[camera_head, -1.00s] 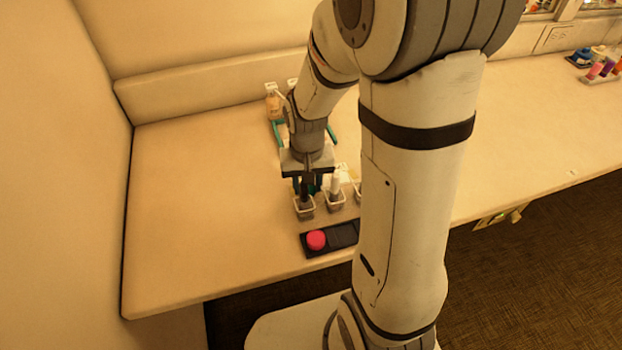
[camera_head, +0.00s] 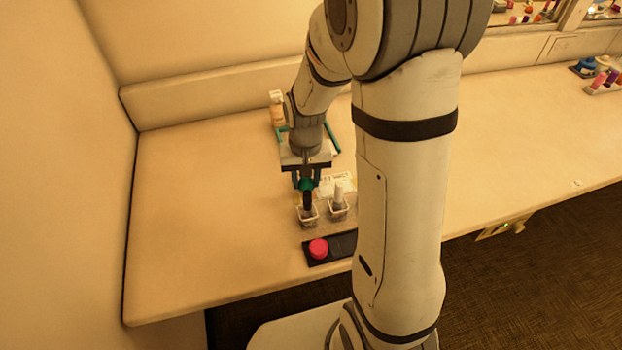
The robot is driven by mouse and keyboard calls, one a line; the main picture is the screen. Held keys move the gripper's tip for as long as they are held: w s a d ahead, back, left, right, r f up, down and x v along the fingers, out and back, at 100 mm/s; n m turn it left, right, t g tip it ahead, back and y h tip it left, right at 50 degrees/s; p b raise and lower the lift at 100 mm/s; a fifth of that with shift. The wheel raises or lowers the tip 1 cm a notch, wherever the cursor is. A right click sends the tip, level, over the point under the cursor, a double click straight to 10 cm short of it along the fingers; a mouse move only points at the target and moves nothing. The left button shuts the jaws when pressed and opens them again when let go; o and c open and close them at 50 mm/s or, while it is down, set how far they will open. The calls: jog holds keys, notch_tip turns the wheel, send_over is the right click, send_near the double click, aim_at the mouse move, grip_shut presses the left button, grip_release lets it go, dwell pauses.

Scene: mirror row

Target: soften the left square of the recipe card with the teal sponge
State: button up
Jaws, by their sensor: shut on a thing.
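My gripper (camera_head: 306,178) is shut on a teal-headed tool with a dark lower part, which I take to be the teal sponge (camera_head: 306,185). It is upright over the left small clear cup (camera_head: 307,217); whether its lower end is still inside the cup I cannot tell. A pale card with faint marks (camera_head: 336,182) shows just behind the cups and may be the recipe card. Its squares are too small to make out, and my gripper and the tools partly cover it.
A second cup (camera_head: 338,211) holds a pale upright tool. In front lies a black tray (camera_head: 343,244) with a round pink pad (camera_head: 318,249). A bottle (camera_head: 277,110) stands behind my gripper. My arm hides the table to the right. The table's left is clear.

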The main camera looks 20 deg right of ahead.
jog(key=shift+s+f, duration=0.2)
jog(key=shift+s, duration=1.8)
jog(key=shift+r, duration=0.1)
notch_tip(320, 180, up, 7)
jog(key=p, duration=0.5)
jog(key=shift+w, duration=0.1)
jog(key=shift+r, duration=0.1)
